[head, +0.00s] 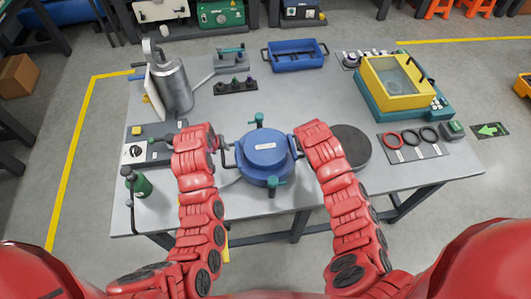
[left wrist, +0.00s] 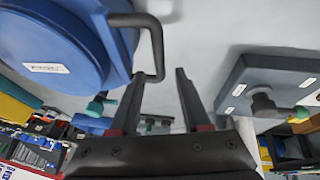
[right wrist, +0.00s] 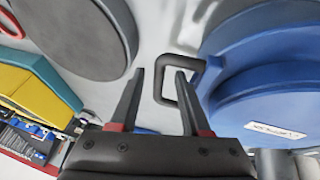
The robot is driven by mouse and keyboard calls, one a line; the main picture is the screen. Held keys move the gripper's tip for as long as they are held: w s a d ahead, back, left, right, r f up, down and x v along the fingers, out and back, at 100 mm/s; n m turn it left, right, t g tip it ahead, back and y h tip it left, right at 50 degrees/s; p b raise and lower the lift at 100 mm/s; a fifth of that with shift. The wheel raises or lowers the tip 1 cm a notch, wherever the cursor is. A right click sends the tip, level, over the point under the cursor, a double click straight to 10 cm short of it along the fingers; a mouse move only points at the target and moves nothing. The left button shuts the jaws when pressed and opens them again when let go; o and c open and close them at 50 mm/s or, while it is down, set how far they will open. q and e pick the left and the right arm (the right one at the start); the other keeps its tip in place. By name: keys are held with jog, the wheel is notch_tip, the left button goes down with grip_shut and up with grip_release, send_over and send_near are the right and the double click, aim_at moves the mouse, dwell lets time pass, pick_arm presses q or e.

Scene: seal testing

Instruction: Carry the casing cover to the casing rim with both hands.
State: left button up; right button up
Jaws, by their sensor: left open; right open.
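The round blue casing cover (head: 265,146) has a white label and a dark handle on each side. It shows in the left wrist view (left wrist: 50,35) and right wrist view (right wrist: 265,95). It appears to lie level on the blue casing (head: 262,180), whose rim is mostly hidden beneath it. My left gripper (head: 219,146) is open at the left handle (left wrist: 157,45), whose bend shows between the fingertips (left wrist: 160,82). My right gripper (head: 298,137) is open at the right handle (right wrist: 165,75), whose outer bar shows between the fingertips (right wrist: 160,75). Whether the fingers touch the handles is unclear.
Teal clamps (head: 258,120) stand at the cover's far and near sides. A dark round pad (head: 351,147) lies right of my right gripper.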

pick_arm(q)
jog(key=v, duration=1)
pick_arm(e)
jog(key=v, duration=1.2)
pick_arm(q)
jog(key=o, duration=0.8)
jog(key=shift+o, duration=0.2)
jog(key=shift+r, duration=0.15)
pick_arm(e)
jog(key=shift+r, duration=0.1)
